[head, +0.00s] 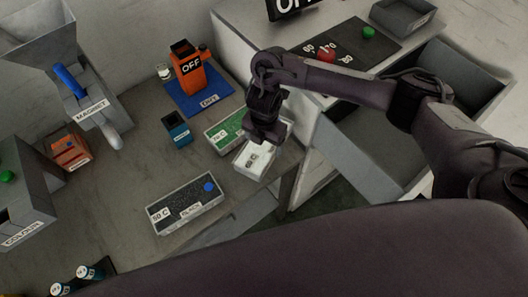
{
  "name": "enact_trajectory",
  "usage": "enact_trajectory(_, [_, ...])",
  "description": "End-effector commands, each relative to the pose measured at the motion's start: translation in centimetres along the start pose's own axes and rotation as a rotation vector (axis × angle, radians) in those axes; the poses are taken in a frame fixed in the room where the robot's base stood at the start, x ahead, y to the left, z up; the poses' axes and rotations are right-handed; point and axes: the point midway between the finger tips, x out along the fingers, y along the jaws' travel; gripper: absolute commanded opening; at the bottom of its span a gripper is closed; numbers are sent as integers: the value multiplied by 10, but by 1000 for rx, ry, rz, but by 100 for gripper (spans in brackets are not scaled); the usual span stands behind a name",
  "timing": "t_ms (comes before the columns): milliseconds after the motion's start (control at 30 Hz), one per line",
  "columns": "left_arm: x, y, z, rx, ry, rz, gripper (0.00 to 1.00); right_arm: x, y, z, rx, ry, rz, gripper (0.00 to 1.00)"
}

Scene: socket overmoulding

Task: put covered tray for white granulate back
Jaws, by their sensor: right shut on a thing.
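The white granulate tray (252,161) is a pale box with a small dark-marked label, near the table's right edge. My right gripper (263,137) is shut on it from above and hides its far part. I cannot tell whether the tray touches the table or is just above it. The tray is right beside the green granulate tray (222,133), in front and to its right. My left gripper is not in view.
A black granulate tray (185,206) with a blue knob lies to the front left. A small blue container (177,129) and an orange device marked OFF (188,72) on a blue mat (204,103) stand behind. A grey open bin (462,75) is at right.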

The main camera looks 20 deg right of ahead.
Motion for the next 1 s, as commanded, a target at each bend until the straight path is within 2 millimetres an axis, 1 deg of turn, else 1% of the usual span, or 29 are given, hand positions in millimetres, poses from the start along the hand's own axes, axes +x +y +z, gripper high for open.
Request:
enact_trajectory(33, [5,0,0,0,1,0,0,7,1,-1,0,1,4,32])
enact_trajectory(167, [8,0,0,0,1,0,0,14,2,0,0,1,3,32])
enact_trajectory(300, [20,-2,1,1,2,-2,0,37,1,-1,1,2,2,32])
enact_trajectory(400, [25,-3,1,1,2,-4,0,47,1,-1,0,1,3,32])
enact_trajectory(700, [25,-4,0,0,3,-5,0,47,2,0,-1,-1,4,32])
enact_trajectory(867, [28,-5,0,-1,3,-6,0,52,2,0,0,-1,4,32])
enact_trajectory(900, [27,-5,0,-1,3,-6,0,52,1,0,0,0,2,82])
enact_trajectory(1000, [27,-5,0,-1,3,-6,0,52,1,0,0,0,2,95])
